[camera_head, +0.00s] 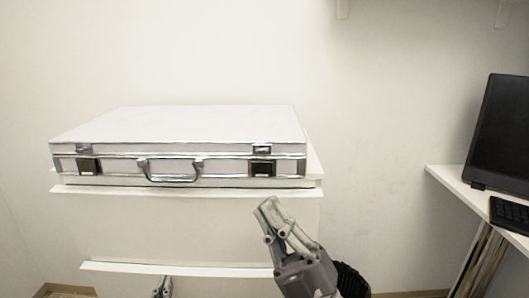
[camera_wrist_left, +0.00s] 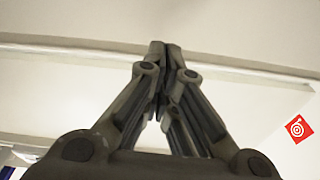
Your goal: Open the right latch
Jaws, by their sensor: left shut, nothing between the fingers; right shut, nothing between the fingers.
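A white case (camera_head: 180,127) with metal edges lies flat and closed on a white stand, its front facing me. The right latch (camera_head: 262,167) is a dark plate on the case front, with a metal catch above it; it looks closed. The left latch (camera_head: 89,165) looks similar. The handle (camera_head: 170,178) is between them. My right gripper (camera_head: 268,206) is shut and empty, below the right latch in the picture and apart from it. My left gripper (camera_head: 163,286) shows only its tip at the bottom edge; the left wrist view shows its fingers (camera_wrist_left: 160,50) together and empty.
The white stand (camera_head: 190,225) has ledges jutting out below the case. A red target sticker (camera_wrist_left: 298,128) shows in the left wrist view. The space above the case is free.

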